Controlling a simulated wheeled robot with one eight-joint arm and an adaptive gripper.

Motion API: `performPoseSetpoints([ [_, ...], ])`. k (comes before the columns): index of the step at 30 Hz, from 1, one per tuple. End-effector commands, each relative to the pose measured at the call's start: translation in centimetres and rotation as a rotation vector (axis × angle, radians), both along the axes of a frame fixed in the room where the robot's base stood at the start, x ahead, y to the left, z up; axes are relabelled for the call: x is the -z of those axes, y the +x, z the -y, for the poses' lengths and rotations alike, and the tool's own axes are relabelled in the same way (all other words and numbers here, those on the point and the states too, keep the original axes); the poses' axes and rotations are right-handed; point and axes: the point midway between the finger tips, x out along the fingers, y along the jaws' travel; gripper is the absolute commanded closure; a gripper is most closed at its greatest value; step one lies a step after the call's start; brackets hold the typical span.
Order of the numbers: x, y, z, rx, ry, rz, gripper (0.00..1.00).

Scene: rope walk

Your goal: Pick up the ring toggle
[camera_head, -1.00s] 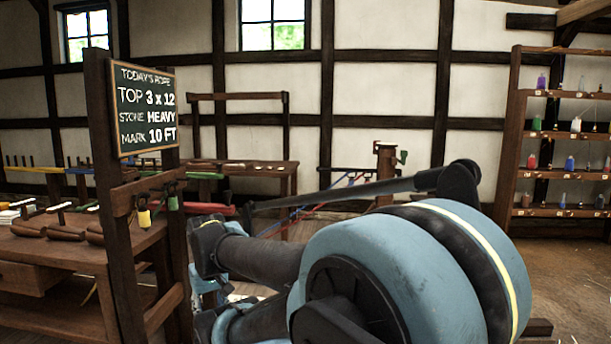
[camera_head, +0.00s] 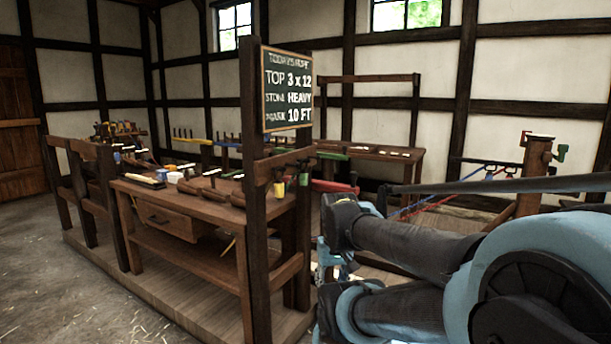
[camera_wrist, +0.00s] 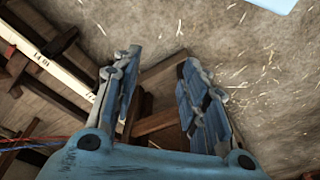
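I cannot pick out a ring toggle in either view. Small items, too small to name surely, lie on a wooden workbench (camera_head: 170,206) left of centre in the head view. My gripper (camera_wrist: 162,58) is open and empty in the wrist view, its two blue-grey fingers spread apart over straw-strewn floor and wooden beams. In the head view, my blue and black arm fills the lower right, and I cannot make out the fingertips there.
A chalkboard (camera_head: 287,89) hangs on a dark post at the bench's right end. A low table (camera_head: 375,153) stands by the back wall. A wooden post with coloured hooks (camera_head: 533,165) stands at right, with coloured ropes nearby. Open floor (camera_head: 30,270) lies at the left.

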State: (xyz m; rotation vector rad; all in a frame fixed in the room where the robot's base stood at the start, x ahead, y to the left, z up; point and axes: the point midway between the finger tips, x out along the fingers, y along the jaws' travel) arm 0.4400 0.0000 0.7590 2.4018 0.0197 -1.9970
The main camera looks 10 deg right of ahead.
Motion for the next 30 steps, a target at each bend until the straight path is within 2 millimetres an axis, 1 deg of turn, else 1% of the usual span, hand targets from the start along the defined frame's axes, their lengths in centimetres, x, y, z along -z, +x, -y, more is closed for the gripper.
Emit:
performPoseSetpoints([
  [10,0.0,0.0,0.0,0.000,0.000,0.000,0.60],
  [11,0.0,0.0,0.0,0.000,0.000,0.000,0.53],
  [12,-0.1,-0.2,0.0,0.000,0.001,0.003,0.52],
  [13,-0.4,-0.7,-0.1,-0.002,0.004,0.009,0.52],
  [14,-0.6,-0.7,-0.1,-0.003,0.008,0.010,0.52],
  [16,-0.9,-0.3,-0.5,-0.014,0.026,0.008,0.52],
  [20,-2.0,1.3,-1.6,-0.052,0.089,0.004,0.52],
  [23,-3.2,3.0,-2.6,-0.096,0.155,0.008,0.52],
  [30,-5.8,7.8,-4.5,-0.203,0.310,0.054,0.52],
])
